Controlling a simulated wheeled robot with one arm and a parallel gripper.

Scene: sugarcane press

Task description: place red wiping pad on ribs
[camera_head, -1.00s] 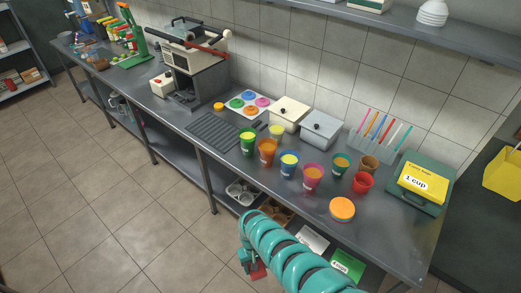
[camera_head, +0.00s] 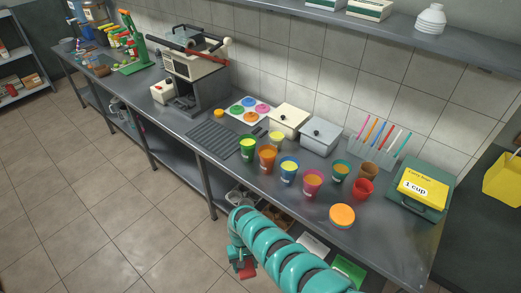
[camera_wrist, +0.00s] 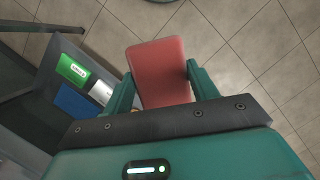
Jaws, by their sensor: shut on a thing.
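The red wiping pad (camera_wrist: 160,72) is a flat reddish block. My gripper (camera_wrist: 158,85) is shut on it, with one teal finger at each side in the wrist view. In the head view the red pad (camera_head: 247,268) shows low at the bottom, under the teal end of my gripper (camera_head: 240,262). Both are out over the floor, in front of the counter and below its top. The ribs (camera_head: 213,139) are a dark ribbed panel on the counter top, left of the cups. They are bare and apart from the pad.
Several filled cups (camera_head: 289,169) stand right of the ribs. An orange-lidded tub (camera_head: 342,215) sits near the counter's front edge. The press (camera_head: 196,75) stands behind left. A green box (camera_head: 418,190) is at the right end. The tiled floor (camera_head: 110,200) left of my arm is clear.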

